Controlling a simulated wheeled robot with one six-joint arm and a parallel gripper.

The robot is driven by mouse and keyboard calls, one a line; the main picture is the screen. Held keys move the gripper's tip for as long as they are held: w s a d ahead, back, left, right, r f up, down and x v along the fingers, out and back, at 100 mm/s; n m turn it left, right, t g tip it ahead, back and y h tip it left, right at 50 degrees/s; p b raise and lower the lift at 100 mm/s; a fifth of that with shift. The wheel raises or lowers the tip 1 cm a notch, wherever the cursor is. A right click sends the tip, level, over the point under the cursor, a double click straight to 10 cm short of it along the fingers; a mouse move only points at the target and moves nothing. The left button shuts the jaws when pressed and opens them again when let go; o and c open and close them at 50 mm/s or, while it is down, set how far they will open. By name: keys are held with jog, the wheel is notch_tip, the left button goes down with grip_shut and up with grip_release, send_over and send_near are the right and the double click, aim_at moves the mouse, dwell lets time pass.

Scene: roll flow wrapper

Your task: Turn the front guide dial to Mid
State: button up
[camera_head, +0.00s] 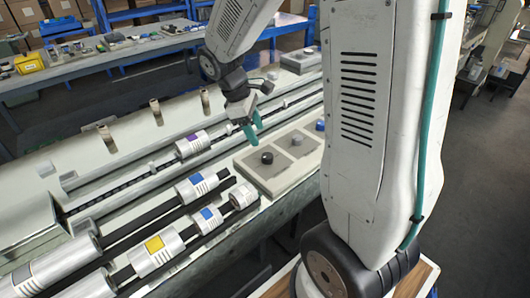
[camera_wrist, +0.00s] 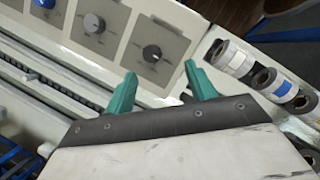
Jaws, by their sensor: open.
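A beige control panel (camera_head: 245,163) carries three dials in a row: a black dial (camera_head: 267,157), a grey dial (camera_head: 297,138) and a blue dial (camera_head: 320,125). In the wrist view the dark dial (camera_wrist: 152,53) is nearest my fingers, with the grey dial (camera_wrist: 92,22) and blue dial (camera_wrist: 45,3) further left. I cannot read any label that tells which is the front guide dial, nor its setting. My gripper (camera_head: 251,132) has teal fingers, open and empty, above the machine beside the panel. In the wrist view its fingertips (camera_wrist: 160,70) point toward the dark dial, apart from it.
Several short posts stand on the machine's far side. A cluttered blue-legged bench (camera_head: 90,65) is behind.

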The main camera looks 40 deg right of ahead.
aim_at(267, 155)
jog(key=shift+n, duration=0.6)
jog(key=x, duration=0.3)
jog(key=w+x, duration=0.1)
jog(key=x, duration=0.3)
jog(key=w+x, duration=0.1)
jog(key=x, duration=0.2)
jog(key=shift+d+f, duration=0.5)
jog(key=shift+g, duration=0.3)
jog(key=c, duration=1)
